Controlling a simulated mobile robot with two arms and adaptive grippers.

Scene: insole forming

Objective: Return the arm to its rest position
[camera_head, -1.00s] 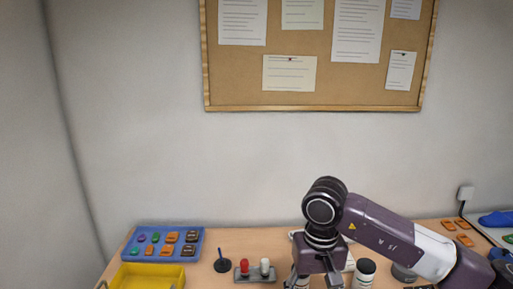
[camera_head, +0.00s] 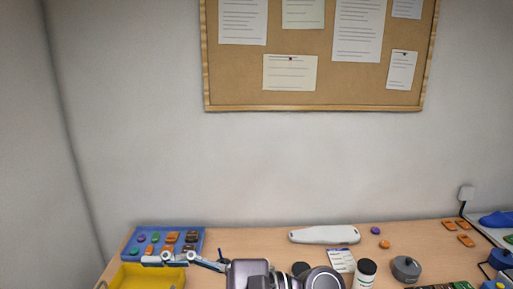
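My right arm (camera_head: 322,279) shows low in the head view, at the front of the wooden table. Its gripper (camera_head: 165,258) points left, and its fingers overlap the blue tray and the yellow bin in the picture. I see the fingers from the side and cannot tell how far apart they are. Nothing is seen held in them. My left gripper is not in view.
A blue tray (camera_head: 128,249) of several small parts and a yellow bin (camera_head: 140,280) stand at left.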

